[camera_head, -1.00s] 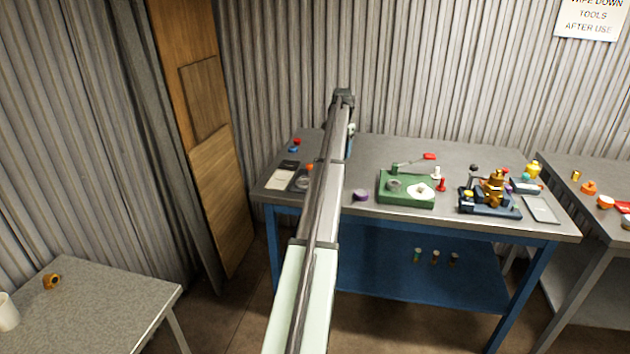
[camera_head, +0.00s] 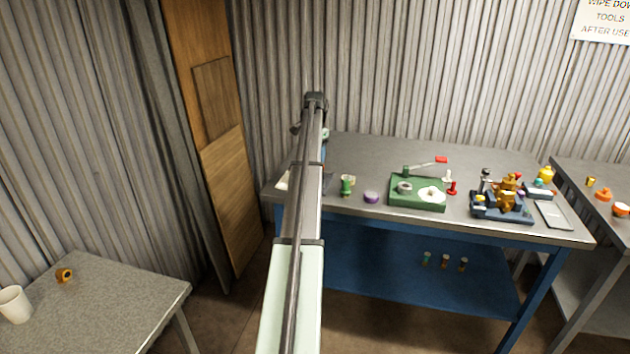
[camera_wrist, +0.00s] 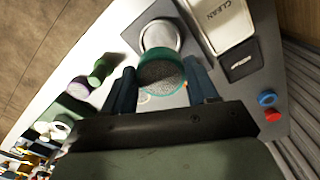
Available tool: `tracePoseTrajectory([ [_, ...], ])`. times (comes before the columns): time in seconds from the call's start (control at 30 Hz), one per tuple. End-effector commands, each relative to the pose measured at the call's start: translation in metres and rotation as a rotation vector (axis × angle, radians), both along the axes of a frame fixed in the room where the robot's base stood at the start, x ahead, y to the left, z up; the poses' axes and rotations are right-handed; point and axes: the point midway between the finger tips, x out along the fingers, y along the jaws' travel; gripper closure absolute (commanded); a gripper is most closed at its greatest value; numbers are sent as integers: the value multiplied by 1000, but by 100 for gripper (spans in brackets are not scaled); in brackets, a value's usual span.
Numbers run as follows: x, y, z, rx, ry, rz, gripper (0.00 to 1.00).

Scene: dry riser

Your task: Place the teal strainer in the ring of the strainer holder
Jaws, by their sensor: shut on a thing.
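In the wrist view, my gripper (camera_wrist: 163,88) is shut on the teal strainer (camera_wrist: 160,63), a teal-rimmed round piece with grey mesh. The strainer lies between the two dark fingers. A silver round ring or cup (camera_wrist: 158,30), which looks like the strainer holder, stands just beyond the strainer on a dark grey plate (camera_wrist: 118,48). The strainer overlaps its near edge in the picture; I cannot tell whether they touch. In the head view, my arm hides the strainer and the holder at the bench's left end.
A white tray marked CLEAN (camera_wrist: 220,20) is beside the holder. Blue (camera_wrist: 267,98) and red caps (camera_wrist: 272,115) lie to the right. A green cylinder (camera_head: 346,187), purple puck (camera_head: 371,197) and green fixture (camera_head: 417,194) stand on the bench (camera_head: 390,150).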

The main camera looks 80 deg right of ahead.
Motion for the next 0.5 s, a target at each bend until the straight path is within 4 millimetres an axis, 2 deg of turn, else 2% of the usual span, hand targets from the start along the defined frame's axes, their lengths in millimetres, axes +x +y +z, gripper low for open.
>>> tracePoseTrajectory([
  [0.23,0,1,-40,1,0,1,73],
  [0.5,0,0,-62,0,0,1,73],
])
